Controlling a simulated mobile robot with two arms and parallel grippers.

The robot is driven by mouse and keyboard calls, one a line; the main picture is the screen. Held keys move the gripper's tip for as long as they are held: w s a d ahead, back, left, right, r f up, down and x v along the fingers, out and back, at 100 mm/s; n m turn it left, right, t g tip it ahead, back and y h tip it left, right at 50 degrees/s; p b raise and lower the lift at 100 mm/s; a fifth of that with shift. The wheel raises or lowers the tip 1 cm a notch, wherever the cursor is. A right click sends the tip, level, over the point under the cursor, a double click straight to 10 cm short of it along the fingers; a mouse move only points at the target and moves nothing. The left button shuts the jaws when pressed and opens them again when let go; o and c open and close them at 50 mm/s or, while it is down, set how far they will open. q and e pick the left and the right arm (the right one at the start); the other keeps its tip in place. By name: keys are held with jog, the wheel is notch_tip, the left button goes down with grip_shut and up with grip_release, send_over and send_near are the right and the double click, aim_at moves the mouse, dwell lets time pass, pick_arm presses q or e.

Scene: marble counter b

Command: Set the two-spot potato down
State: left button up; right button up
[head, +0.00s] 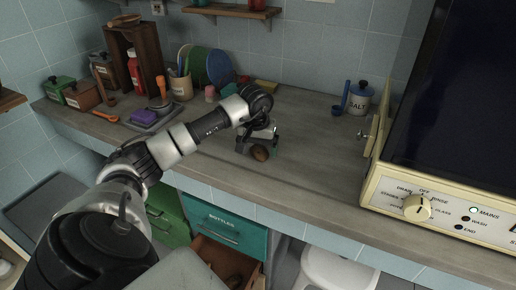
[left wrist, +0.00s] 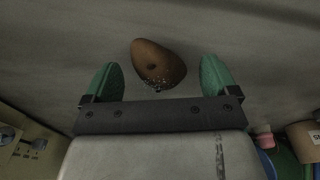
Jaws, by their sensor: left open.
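The brown potato (head: 260,153) lies on the grey counter (head: 310,165), near its front edge in the head view. In the left wrist view the potato (left wrist: 160,60) shows one dark spot and pale specks on its lower edge; I cannot make out a second spot. My left gripper (head: 257,147) is just above the counter at the potato. Its green fingertips (left wrist: 160,78) are open, one on each side of the potato with a gap to both. My right gripper is not in view.
A cream machine with a dial (head: 417,207) stands at the right. A salt jar (head: 359,98) stands near the back wall. A utensil pot (head: 180,87), red bottle (head: 136,72) and purple sponge (head: 143,114) are at the left. An open drawer (head: 222,262) is below. The counter right of the potato is clear.

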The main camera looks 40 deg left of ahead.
aim_at(256, 151)
pick_arm(q)
notch_tip(256, 151, up, 11)
jog(key=s, duration=0.1)
jog(key=shift+s+d+r+p, duration=0.15)
jog(key=shift+d+r+p, duration=0.05)
jog(key=shift+d+p, duration=0.1)
